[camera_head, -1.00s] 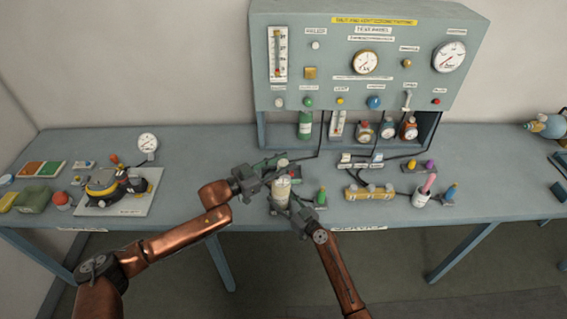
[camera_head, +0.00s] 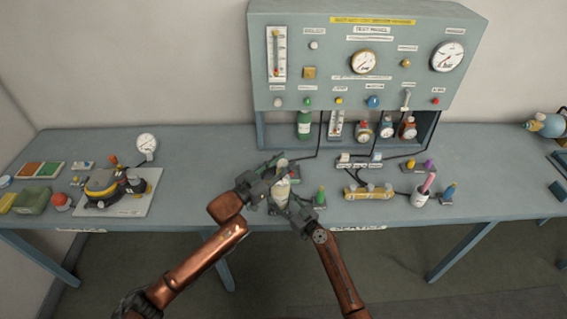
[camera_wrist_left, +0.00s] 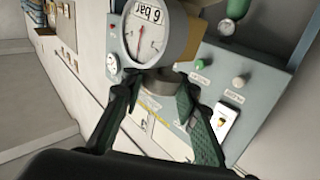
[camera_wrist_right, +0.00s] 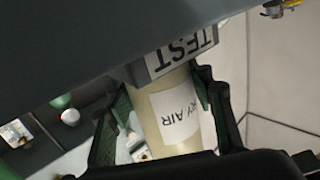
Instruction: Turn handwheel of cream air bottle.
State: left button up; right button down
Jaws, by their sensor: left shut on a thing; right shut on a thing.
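The cream air bottle (camera_head: 281,194) stands upright near the table's front edge, partly hidden by my grippers. Its body with a DRY AIR label (camera_wrist_right: 175,112) shows in the right wrist view. My right gripper (camera_head: 292,208) is shut on the bottle body, with a finger on each side. My left gripper (camera_head: 274,169) is at the bottle's top and shut on the handwheel, which the fingers and gauge largely hide.
A test panel (camera_head: 400,90) with gauges stands behind. Table between board and bottle is clear.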

pick_arm(q)
jog(key=shift+t, duration=0.3)
pick_arm(e)
jog(key=shift+a+r, duration=0.1)
jog(key=shift+a, duration=0.05)
pick_arm(q)
jog(key=shift+a, duration=0.1)
jog(key=o, duration=1.2)
jog(key=shift+a, duration=0.1)
jog(key=v, duration=1.2)
jog(key=shift+r, duration=0.15)
pick_arm(e)
jog(key=c, duration=0.9)
grip_release()
